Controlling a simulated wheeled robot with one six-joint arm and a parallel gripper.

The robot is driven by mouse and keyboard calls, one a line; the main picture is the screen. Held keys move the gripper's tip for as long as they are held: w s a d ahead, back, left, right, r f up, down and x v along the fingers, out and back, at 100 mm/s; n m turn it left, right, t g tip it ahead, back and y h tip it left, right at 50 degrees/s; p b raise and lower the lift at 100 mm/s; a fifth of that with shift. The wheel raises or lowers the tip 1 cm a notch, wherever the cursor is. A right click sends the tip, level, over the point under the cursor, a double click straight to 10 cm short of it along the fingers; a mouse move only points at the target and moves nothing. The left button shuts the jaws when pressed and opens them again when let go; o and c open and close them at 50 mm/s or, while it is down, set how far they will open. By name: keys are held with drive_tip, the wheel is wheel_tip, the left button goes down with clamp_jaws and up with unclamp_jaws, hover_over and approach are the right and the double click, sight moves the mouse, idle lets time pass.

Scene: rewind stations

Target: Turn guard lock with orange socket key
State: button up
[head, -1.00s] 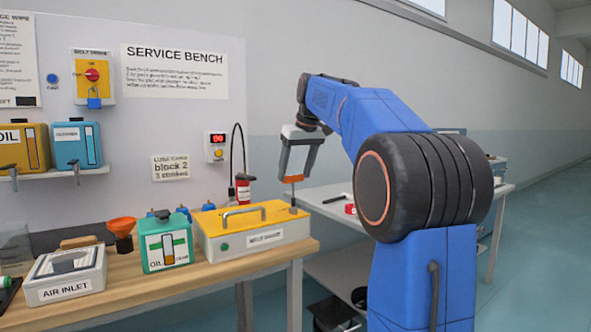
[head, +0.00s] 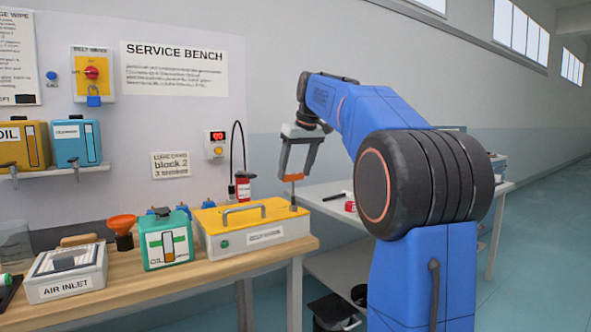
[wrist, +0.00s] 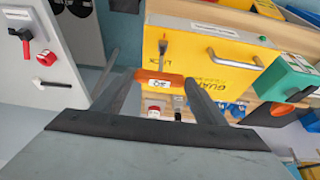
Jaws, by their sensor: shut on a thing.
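My gripper (head: 293,177) is above the right end of the yellow belt guard (head: 255,217) on the bench. It is shut on the orange handle of the socket key; the handle shows between my fingers in the wrist view (wrist: 160,80). The key's thin grey shaft (head: 293,194) points down and its lower end meets the guard's top near the lock. In the wrist view the shaft (wrist: 162,55) ends at the yellow surface beside the word LOCK. Whether the socket is fully seated on the lock cannot be told.
The guard has a grey handle (head: 243,212) on top. A green oil can (head: 166,240), orange funnel (head: 122,226) and air inlet box (head: 66,272) stand to its left. A red-and-white canister (head: 243,187) stands behind it. A white table (head: 330,205) is to the right.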

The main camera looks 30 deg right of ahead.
drive_tip(key=shift+f, duration=0.85)
idle(0.7)
drive_tip(key=shift+r, duration=0.15)
